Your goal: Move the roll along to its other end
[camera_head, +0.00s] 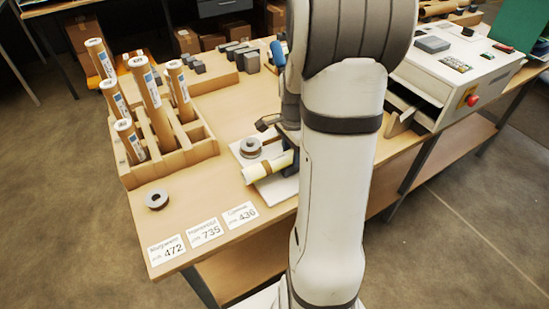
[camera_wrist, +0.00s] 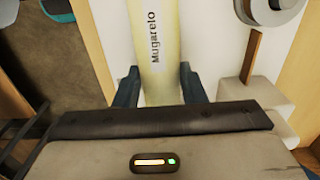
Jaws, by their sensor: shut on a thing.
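A cream roll (camera_head: 268,167) lies on a white board (camera_head: 278,190) at the front of the bench in the head view. In the wrist view the roll (camera_wrist: 158,40), with a label reading "Mugareto", runs up and away between my fingers. My gripper (camera_wrist: 158,88) is shut on the roll, one dark blue finger on each side. In the head view my own arm hides much of the gripper and the right end of the roll.
A grey ring (camera_head: 251,148) sits beside the roll; another ring (camera_head: 157,199) lies near the bench's left edge. A wooden rack (camera_head: 187,158) holds several upright tubes. Number cards (camera_head: 207,232) lie along the front edge. A white laminator (camera_head: 450,75) stands right.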

